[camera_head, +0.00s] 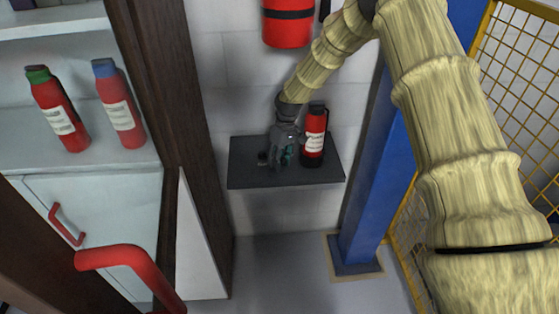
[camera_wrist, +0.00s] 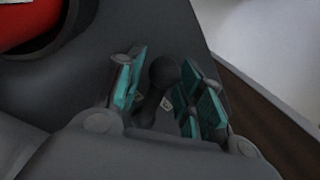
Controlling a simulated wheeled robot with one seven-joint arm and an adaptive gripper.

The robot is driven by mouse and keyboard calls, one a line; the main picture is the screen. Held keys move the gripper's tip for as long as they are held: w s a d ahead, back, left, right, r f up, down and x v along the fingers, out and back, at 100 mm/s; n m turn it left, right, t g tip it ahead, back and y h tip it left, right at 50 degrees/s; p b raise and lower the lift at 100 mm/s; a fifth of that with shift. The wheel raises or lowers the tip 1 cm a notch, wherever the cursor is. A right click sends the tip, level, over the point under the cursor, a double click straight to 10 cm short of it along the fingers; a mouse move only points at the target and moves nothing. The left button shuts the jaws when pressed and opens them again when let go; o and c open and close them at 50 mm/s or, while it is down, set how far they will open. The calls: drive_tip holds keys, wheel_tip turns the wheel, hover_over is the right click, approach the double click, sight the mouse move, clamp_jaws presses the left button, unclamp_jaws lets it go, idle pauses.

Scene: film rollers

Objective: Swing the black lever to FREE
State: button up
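The black lever (camera_wrist: 163,72) shows in the wrist view as a round dark knob on a short stem, above the dark grey shelf. My gripper (camera_head: 284,152) is low over the shelf in the head view. In the wrist view its teal-padded fingers (camera_wrist: 165,88) stand apart, one on each side of the lever, with visible gaps beside the knob. Small pale labels (camera_wrist: 166,103) lie near the lever's foot, but their words are too small to read. In the head view my gripper mostly hides the lever.
A red extinguisher (camera_head: 314,140) stands on the shelf (camera_head: 245,176), close right of my gripper; it shows in the wrist view (camera_wrist: 28,24). Another red cylinder (camera_head: 288,24) hangs above. A dark brown post (camera_head: 165,80) stands left, a blue column (camera_head: 372,180) right.

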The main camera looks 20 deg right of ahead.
wheel_tip(320, 180, up, 7)
drive_tip(key=d, duration=0.1)
drive_tip(key=shift+w+r, duration=0.2)
drive_tip(key=shift+w, duration=0.15)
drive_tip(key=shift+d, duration=0.1)
drive_tip(key=shift+c, duration=0.3)
